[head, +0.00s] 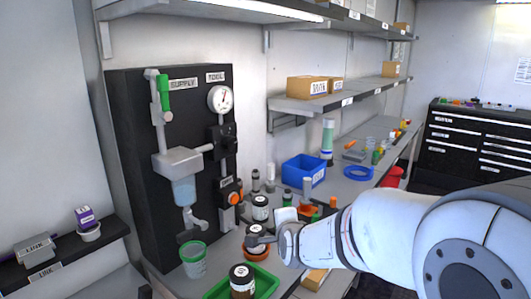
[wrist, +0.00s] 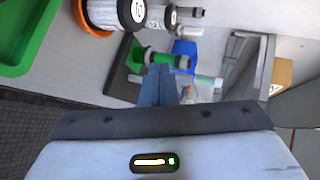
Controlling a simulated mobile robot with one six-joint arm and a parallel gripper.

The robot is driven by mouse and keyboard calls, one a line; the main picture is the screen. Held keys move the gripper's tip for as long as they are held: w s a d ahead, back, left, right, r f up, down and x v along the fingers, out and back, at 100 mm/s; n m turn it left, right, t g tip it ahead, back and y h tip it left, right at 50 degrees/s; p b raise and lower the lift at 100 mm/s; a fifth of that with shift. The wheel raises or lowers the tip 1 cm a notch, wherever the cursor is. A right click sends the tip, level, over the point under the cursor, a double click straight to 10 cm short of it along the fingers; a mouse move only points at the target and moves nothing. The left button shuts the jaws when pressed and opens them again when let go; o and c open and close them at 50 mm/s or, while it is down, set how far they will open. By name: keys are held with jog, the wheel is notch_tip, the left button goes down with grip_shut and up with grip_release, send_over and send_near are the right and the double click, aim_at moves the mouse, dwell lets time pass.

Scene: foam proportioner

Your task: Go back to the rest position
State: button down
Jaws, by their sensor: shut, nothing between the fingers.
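My gripper (head: 270,240) is low over the bench in the head view, at the end of my white arm reaching in from the right. In the wrist view my gripper's two dark fingers (wrist: 160,75) are together, with nothing between them. A dark-lidded jar (wrist: 112,12) in an orange dish (wrist: 86,24) is to the left of the fingers there. In the head view the orange dish (head: 258,254) is just beside the gripper, and the gripper partly overlaps that area. I cannot tell from the picture whether they touch.
The black panel (head: 130,150) with gauge (head: 221,98) and green-handled valve (head: 164,95) stands left. A green tray (head: 215,291) holds a jar (head: 242,279). A clear cup (head: 194,261), blue bin (head: 304,170) and several bottles crowd the bench. A shelf (head: 300,103) hangs above.

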jog(key=s+d+n+g+p, duration=0.1)
jog(key=s+d+n+g, duration=0.2)
jog(key=s, duration=0.6)
jog(key=s+d+n+g+h+p, duration=0.1)
jog(key=s+d+n+g, duration=0.3)
jog(key=s+n, duration=0.3)
jog(key=s+d+n+g+h+p, duration=0.1)
jog(key=s+d+n+g, duration=0.2)
jog(key=s, duration=0.8)
jog(key=shift+d+r+n+p, duration=0.25)
jog(key=shift+d+n+p, duration=0.15)
jog(key=shift+d+n, duration=0.65)
jog(key=shift+w, duration=0.1)
